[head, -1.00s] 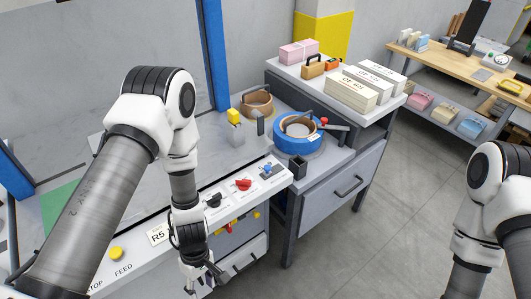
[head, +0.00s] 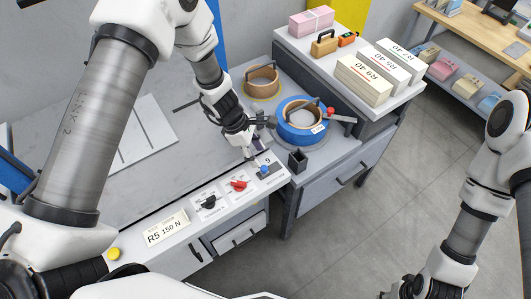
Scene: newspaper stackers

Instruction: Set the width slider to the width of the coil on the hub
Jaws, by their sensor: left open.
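A red knob (head: 239,184), a black knob (head: 209,202) and an "R5 150 N" card (head: 167,230) share the panel. A brown coil (head: 262,78) lies behind. A dark square cup (head: 297,160) stands right of the control. Paper stacks (head: 364,80) occupy the raised shelf.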

